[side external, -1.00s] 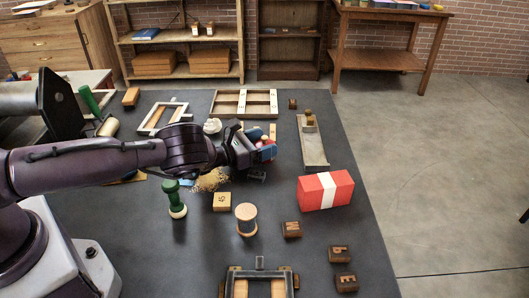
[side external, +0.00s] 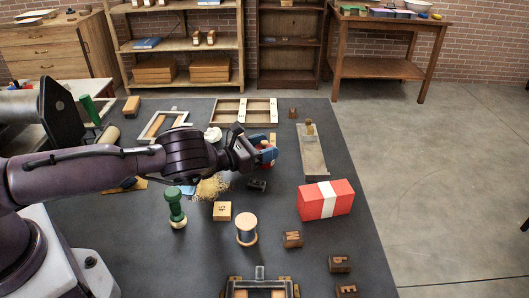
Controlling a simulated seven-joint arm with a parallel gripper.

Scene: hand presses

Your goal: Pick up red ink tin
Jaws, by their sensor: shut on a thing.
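My gripper (side external: 263,156) is over the middle of the dark table, with blue pads at its fingertips. It is shut on the red ink tin (side external: 264,145), which shows only as a small red patch between the fingers. Most of the tin is hidden by the fingers and wrist. The gap between the tin and the table top is hard to judge from this angle.
A red box with a white band (side external: 326,199) and a long grey tray (side external: 312,153) stand to the right. A wooden frame (side external: 244,111) lies behind.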

